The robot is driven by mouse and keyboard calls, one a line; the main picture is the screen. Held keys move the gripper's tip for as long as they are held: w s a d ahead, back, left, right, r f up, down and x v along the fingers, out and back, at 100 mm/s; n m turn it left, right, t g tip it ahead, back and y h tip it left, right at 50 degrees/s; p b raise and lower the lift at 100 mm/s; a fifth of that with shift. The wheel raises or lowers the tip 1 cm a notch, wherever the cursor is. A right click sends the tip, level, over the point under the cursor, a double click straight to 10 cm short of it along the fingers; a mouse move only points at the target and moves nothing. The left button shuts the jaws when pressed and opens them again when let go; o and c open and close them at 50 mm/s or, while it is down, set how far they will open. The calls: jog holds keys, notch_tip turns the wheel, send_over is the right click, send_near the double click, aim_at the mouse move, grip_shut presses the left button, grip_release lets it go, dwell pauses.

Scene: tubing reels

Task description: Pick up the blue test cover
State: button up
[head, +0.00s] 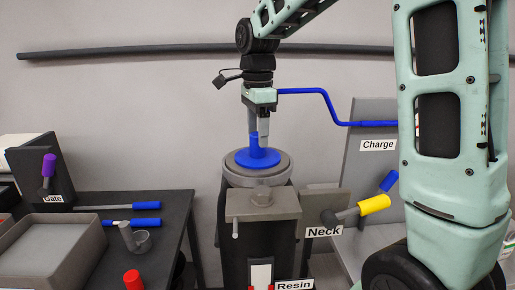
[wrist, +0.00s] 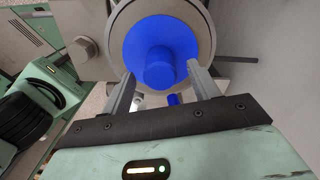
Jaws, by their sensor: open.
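The blue test cover (head: 257,157) is a round blue disc with an upright stem, lying on the round grey top of a dark column (head: 231,175). In the wrist view the cover's disc (wrist: 184,35) and its stem (wrist: 159,68) face the camera. My gripper (head: 258,125) points down over the cover. In the wrist view my gripper (wrist: 165,85) is open, with one finger on each side of the stem's end. I cannot tell whether a finger touches the stem. In the head view the near finger hides part of the stem.
A blue bent rod (head: 325,97) runs right from behind my gripper to the "Charge" panel (head: 372,125). A "Neck" plate with a yellow-ended handle (head: 373,204) stands right of the column. A dark table (head: 177,207) with blue-handled tools and a grey tray (head: 50,229) is at left.

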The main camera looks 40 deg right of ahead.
jog(key=shift+f, duration=1.15)
jog(key=c, duration=1.2)
jog(key=shift+r, duration=0.1)
notch_tip(320, 180, up, 10)
jog(key=shift+f+b, duration=0.1)
jog(key=shift+b, duration=0.85)
